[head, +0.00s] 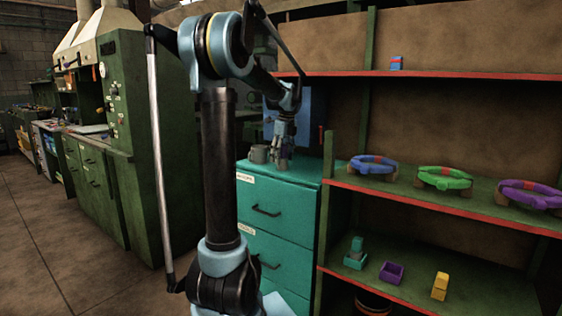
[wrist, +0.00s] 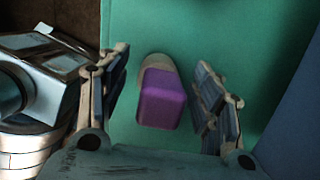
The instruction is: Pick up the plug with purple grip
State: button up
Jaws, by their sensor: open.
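The plug with the purple grip (wrist: 162,98) shows in the wrist view, with a rounded beige-grey part (wrist: 152,63) beyond the grip. It is on or above a plain green surface, apparently the top of the teal drawer cabinet (head: 305,172). My gripper (wrist: 165,98) is open, with one finger on each side of the plug and visible gaps between. In the head view my gripper (head: 281,158) points down low over the cabinet top. The plug cannot be made out there.
A shiny metal object (wrist: 40,75) is close to the left finger. A shelf at right holds blue (head: 373,164), green (head: 443,177) and purple (head: 531,194) rings, with small blocks below.

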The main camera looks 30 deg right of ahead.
jog(key=shift+w+f, duration=0.15)
jog(key=shift+f, duration=1.05)
jog(key=c, duration=1.3)
